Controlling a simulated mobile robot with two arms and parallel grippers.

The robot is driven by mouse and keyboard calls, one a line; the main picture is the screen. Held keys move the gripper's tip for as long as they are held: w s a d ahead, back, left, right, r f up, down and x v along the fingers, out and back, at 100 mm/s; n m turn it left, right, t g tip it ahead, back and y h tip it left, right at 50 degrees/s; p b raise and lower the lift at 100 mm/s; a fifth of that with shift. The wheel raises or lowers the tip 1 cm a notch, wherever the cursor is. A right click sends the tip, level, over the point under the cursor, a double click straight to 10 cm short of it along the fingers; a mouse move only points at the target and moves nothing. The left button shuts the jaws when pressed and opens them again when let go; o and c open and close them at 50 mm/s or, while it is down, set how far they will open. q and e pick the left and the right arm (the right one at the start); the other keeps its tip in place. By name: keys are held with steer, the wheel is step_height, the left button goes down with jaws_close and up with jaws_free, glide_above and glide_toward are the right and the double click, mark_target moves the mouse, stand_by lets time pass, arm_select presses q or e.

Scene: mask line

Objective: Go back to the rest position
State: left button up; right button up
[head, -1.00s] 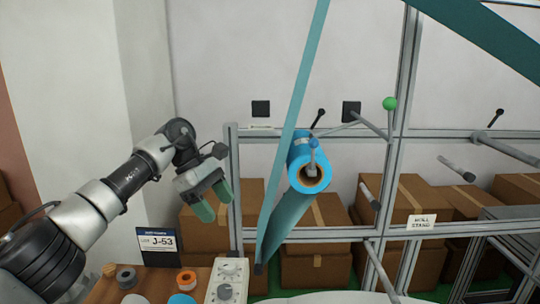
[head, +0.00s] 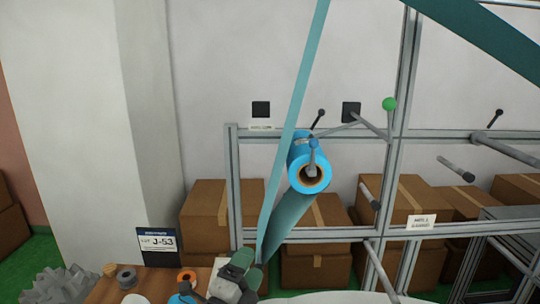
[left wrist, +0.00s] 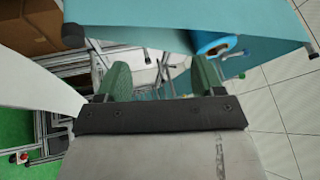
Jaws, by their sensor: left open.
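My left gripper (head: 238,274), with green fingers, is low in the head view, in front of the roll stand's lower left and over the right end of the wooden table. In the left wrist view its two green fingers (left wrist: 162,78) stand apart with nothing held between them. The blue roll (head: 308,172) sits on its spindle in the frame, and a teal web (head: 297,95) runs up past it. My right gripper is not in view.
The metal frame (head: 400,130) has several bare rods and a green ball knob (head: 389,104). Cardboard boxes (head: 208,212) stand behind it. A lot sign (head: 158,244) stands behind the wooden table (head: 107,291), which holds small spools. A jagged grey thing (head: 55,287) shows at lower left.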

arm_select(q)
steer(key=s+a+f+n+g+y, duration=0.7)
steer(key=s+a+f+n+y, duration=0.2)
steer(key=s+a+f+n, duration=0.45)
steer(key=s+a+f+n+g, duration=0.1)
steer(key=s+f+n+g, duration=0.25)
steer(key=s, duration=0.55)
steer(key=s+a+f+n+g, duration=0.25)
steer(key=s+g, duration=0.25)
steer(key=s, duration=0.5)
step_height(320, 180, down, 39)
steer(key=s+g+b, duration=0.1)
steer(key=b, duration=1)
steer(key=s+a+f+b, duration=0.1)
steer(key=s+f+b, duration=0.2)
steer(key=s+f, duration=0.4)
steer(key=s+a+f+g+b, duration=0.1)
steer(key=s+f+b, duration=0.3)
steer(key=s+f, duration=0.4)
step_height(320, 180, down, 7)
steer(key=shift+s+y+b, duration=0.25)
steer(key=shift+y+b, duration=0.05)
steer(key=shift+n, duration=0.25)
